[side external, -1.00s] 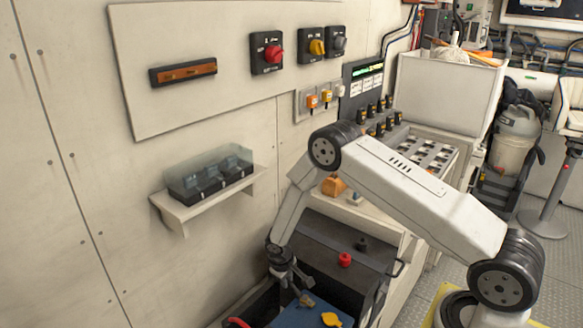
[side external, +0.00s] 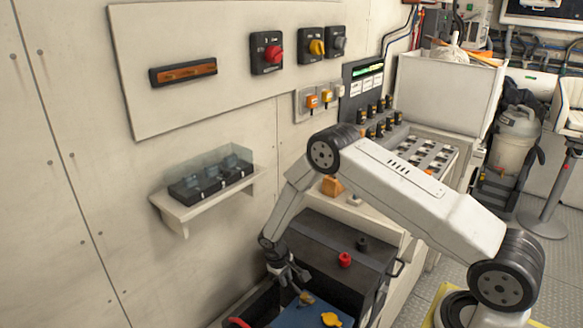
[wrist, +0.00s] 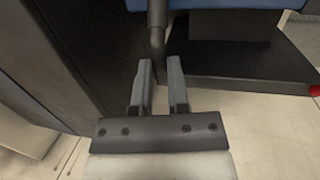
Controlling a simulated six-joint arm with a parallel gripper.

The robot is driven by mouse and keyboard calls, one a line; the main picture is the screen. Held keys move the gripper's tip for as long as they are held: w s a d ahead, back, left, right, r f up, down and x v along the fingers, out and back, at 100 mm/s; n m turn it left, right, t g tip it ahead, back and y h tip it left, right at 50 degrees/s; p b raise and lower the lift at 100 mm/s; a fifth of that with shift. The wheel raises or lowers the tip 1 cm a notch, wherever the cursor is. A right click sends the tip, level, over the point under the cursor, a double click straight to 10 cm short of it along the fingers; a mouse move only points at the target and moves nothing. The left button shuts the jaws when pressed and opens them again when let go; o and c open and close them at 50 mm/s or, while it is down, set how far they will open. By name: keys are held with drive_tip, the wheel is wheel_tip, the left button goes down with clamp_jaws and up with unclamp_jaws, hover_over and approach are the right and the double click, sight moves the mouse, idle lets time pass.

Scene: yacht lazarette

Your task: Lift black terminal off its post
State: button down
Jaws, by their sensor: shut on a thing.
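My gripper (wrist: 161,82) is shut on a dark, rod-like piece (wrist: 157,42), which I take to be the black terminal or its cable. It runs up from between the two fingertips in the wrist view. A small brownish piece (side external: 306,298) shows just below the fingers. The post itself cannot be made out, so I cannot tell whether the terminal is still around it.
A yellow piece (side external: 331,319) lies on the battery and a red cable (side external: 238,323) is to its left. The dark box lid (side external: 330,236) carries a red knob (side external: 345,259) and a black knob (side external: 362,244). A wall shelf (side external: 205,202) stands at left.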

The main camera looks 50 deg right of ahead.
drive_tip(key=shift+w+r+g, duration=0.3)
drive_tip(key=shift+w+g, duration=0.15)
drive_tip(key=shift+g, duration=0.4)
drive_tip(key=shift+w+r+g, duration=0.25)
drive_tip(key=shift+w+g, duration=0.15)
drive_tip(key=shift+g, duration=0.45)
drive_tip(key=shift+w+r+g, duration=0.1)
drive_tip(key=shift+w+g, duration=0.2)
drive_tip(key=shift+g, duration=0.3)
drive_tip(key=shift+w+r+n+g, duration=0.25)
drive_tip(key=shift+w+g, duration=0.25)
drive_tip(key=shift+g, duration=0.4)
drive_tip(key=c, duration=0.6)
unclamp_jaws()
drive_tip(key=shift+w+r, duration=0.1)
drive_tip(key=shift+r, duration=0.05)
